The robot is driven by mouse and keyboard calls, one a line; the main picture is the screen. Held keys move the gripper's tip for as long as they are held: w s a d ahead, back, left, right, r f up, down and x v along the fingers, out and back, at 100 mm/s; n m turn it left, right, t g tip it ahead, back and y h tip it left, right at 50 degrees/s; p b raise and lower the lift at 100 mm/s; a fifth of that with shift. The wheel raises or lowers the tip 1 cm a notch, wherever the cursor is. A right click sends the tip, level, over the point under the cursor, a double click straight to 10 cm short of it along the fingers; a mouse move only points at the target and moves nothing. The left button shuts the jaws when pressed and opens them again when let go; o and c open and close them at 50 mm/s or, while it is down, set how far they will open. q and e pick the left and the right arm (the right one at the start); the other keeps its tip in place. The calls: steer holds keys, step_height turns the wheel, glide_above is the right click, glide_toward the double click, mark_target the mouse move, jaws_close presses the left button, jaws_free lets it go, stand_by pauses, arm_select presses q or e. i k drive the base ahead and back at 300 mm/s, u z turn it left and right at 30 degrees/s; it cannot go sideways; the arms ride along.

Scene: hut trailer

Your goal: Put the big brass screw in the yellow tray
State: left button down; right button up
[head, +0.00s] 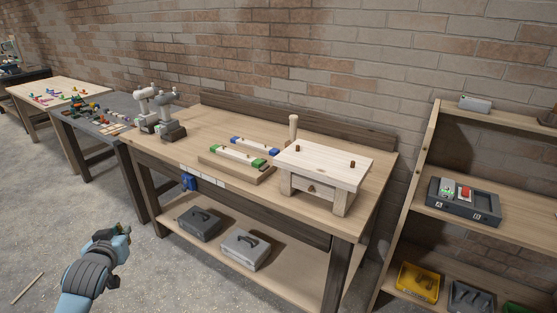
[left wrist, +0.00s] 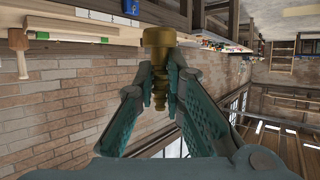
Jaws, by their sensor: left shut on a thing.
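The big brass screw (left wrist: 159,38) shows in the left wrist view, head outward, its threaded shank between my left fingertips. My left gripper (left wrist: 160,78) is shut on it. In the head view my left gripper (head: 122,231) is at the lower left, above the floor in front of the workbench; the screw is too small there to make out. The yellow tray (head: 417,283) sits on the low shelf of the rack at the lower right, far to the right of my left gripper. My right gripper is not in view.
The workbench (head: 190,140) carries a wooden stand (head: 325,160), colored blocks and two drills. Grey cases (head: 245,249) lie on its lower shelf. A grey tray (head: 472,298) stands right of the yellow one. A shelf with a control box (head: 463,200) is above. The floor at left is mostly clear.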

mark_target(417, 288)
steer(key=z, duration=1.7)
steer(key=i, duration=1)
steer(key=u, duration=0.05)
